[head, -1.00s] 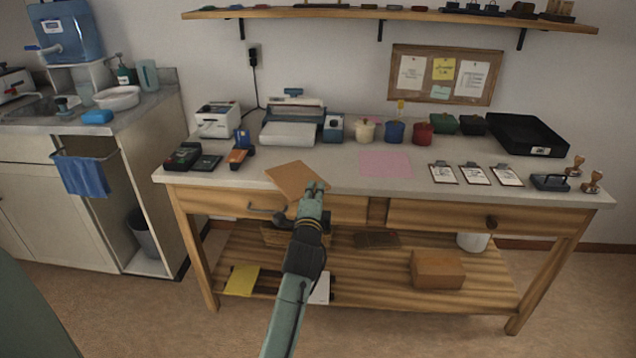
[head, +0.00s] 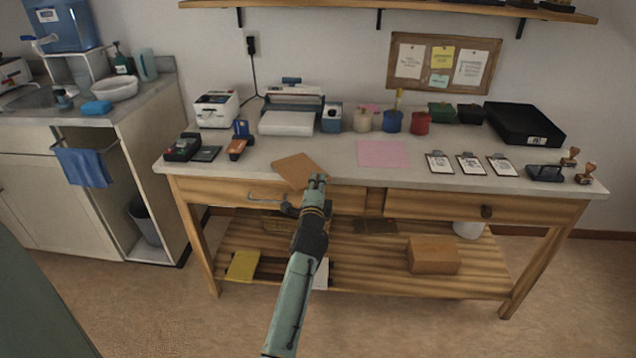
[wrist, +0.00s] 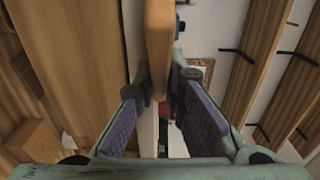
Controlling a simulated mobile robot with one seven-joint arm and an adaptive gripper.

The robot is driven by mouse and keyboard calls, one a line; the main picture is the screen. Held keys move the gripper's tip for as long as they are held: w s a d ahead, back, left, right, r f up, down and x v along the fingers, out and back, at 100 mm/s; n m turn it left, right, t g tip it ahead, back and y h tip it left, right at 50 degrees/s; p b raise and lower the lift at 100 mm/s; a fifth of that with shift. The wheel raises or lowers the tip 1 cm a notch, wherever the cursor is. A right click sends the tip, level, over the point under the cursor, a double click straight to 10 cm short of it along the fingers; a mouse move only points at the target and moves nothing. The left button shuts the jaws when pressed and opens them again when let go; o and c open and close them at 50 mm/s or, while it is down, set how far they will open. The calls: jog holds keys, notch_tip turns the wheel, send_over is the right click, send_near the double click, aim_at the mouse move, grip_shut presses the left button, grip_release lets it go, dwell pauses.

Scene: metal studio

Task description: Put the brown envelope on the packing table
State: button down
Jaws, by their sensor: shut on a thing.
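The brown envelope (head: 295,171) is held at the front edge of the packing table (head: 225,172) in the head view, left of the pink sheet. My gripper (head: 316,182) is shut on the envelope's near right corner. In the wrist view the envelope (wrist: 158,45) shows nearly edge-on between the fingers of my gripper (wrist: 160,105). The envelope overlaps the table top in the head view; I cannot tell whether it touches the surface.
A pink sheet (head: 384,153) lies to the right of the envelope. A card reader (head: 183,147) and an orange-and-blue item (head: 238,147) are to the left. Clipboards (head: 471,165) lie farther right. Bare table top surrounds the envelope's far side.

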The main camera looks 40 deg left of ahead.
jog(key=c, duration=1.7)
grip_release()
jog(key=shift+r, duration=0.1)
